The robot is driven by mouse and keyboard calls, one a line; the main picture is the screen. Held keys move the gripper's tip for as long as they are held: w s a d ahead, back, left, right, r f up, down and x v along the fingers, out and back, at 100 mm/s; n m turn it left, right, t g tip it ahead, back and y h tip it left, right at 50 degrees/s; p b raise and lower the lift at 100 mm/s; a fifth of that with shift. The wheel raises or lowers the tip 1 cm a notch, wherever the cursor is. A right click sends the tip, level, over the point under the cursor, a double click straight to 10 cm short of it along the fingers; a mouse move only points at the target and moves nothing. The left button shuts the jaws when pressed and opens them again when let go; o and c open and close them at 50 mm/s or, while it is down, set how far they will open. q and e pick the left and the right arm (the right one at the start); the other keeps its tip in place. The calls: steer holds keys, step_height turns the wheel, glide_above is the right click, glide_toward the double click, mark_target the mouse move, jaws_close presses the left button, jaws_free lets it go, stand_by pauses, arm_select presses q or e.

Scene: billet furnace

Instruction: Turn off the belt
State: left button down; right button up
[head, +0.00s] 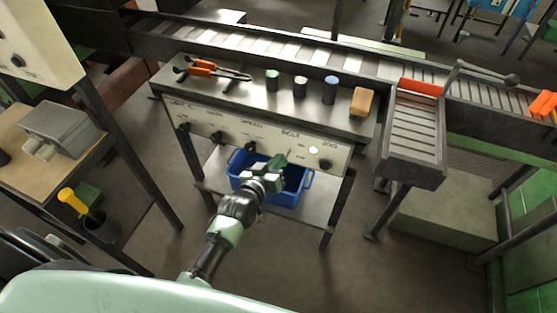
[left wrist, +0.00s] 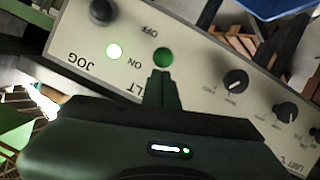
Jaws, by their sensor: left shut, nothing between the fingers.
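The control panel (head: 262,133) is the front face of a metal bench and carries a BELT label with ON and OFF marks. In the left wrist view the panel appears upside down. The lamp also glows in the head view (head: 313,149). My left gripper (head: 282,161) is shut and empty at the BELT part of the panel. Its fingertips (left wrist: 160,78) are just at the green control; I cannot tell whether they touch.
Dark knobs (left wrist: 236,81) line the panel, with another (left wrist: 103,11) by JOG. Pliers (head: 213,69), small cylinders and a tan block (head: 361,101) lie on the bench top. A blue bin (head: 290,186) stands on the lower shelf. A roller conveyor (head: 300,52) runs behind.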

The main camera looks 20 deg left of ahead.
arm_select(q)
step_height(320, 180, down, 6)
steer(key=s+t+b, duration=0.1)
steer(key=t+b, duration=0.4)
steer(key=b, duration=0.9)
steer(key=shift+m+t, duration=0.3)
steer(key=shift+t, duration=0.1)
arm_select(e)
step_height(320, 180, down, 16)
arm_select(q)
steer(key=shift+s+f+b, duration=0.15)
steer(key=shift+f+b, duration=0.05)
steer(key=shift+b, duration=0.15)
steer(key=shift+f, duration=0.1)
arm_select(e)
steer(key=shift+r, duration=0.1)
